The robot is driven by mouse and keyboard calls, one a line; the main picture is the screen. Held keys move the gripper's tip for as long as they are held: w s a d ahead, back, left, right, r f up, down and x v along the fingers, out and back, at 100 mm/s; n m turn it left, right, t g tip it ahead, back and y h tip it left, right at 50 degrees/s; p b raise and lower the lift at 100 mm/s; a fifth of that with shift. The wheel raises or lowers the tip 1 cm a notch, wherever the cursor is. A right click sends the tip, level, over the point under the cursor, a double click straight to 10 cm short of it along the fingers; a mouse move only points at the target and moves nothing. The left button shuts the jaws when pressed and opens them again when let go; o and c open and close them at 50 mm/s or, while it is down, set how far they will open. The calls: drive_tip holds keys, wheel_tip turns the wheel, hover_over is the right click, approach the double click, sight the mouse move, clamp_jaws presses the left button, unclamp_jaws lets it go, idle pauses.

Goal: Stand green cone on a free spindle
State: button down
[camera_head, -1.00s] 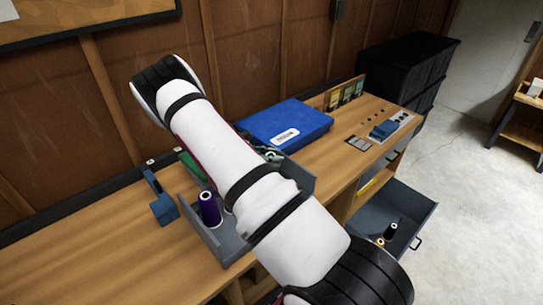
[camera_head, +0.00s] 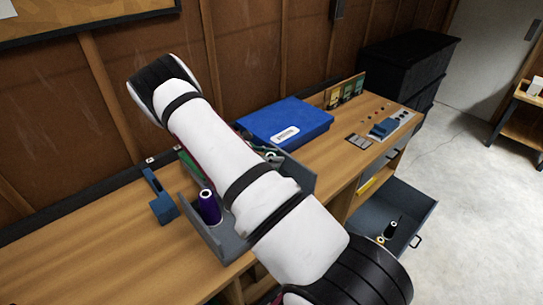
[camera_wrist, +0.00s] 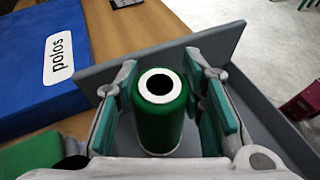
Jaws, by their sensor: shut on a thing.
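The green cone (camera_wrist: 160,117), with a white ring around a dark hole on top, stands between the two jaw pads of my gripper (camera_wrist: 168,108) in the wrist view. My gripper is shut on it. It is inside or just above the grey tray (camera_wrist: 178,63); I cannot tell whether its base touches. Any free spindle is hidden.
A blue case (camera_head: 287,122) lies behind the tray. A blue holder (camera_head: 161,203) stands to its left. An open grey drawer (camera_head: 412,208) holds dark and yellow spools. The bench's left front is clear.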

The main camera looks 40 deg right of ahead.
drive_tip(key=c, duration=1)
unclamp_jaws()
drive_tip(key=shift+a, duration=0.1)
drive_tip(key=v, duration=1.1)
drive_tip(key=s+a+r+m+t+y, duration=0.1)
drive_tip(key=s+a+r+m+y, duration=0.15)
drive_tip(key=r, duration=0.35)
drive_tip(key=s+a+r+m+t+y, duration=0.1)
drive_tip(key=a+r+m+y, duration=0.15)
drive_tip(key=r, duration=0.35)
drive_tip(key=s+a+r+m+t+y, duration=0.2)
drive_tip(key=s+a+r+t, duration=0.1)
drive_tip(key=s+a+r, duration=0.3)
drive_tip(key=s+a+r+m+t+y, duration=0.2)
drive_tip(key=s+a+r, duration=0.4)
drive_tip(key=s, duration=0.3)
drive_tip(key=s+a+r+m+t+y, duration=0.3)
drive_tip(key=s+a+r, duration=0.3)
drive_tip(key=s, duration=0.2)
drive_tip(key=shift+s+t, duration=0.15)
drive_tip(key=shift+t, duration=0.65)
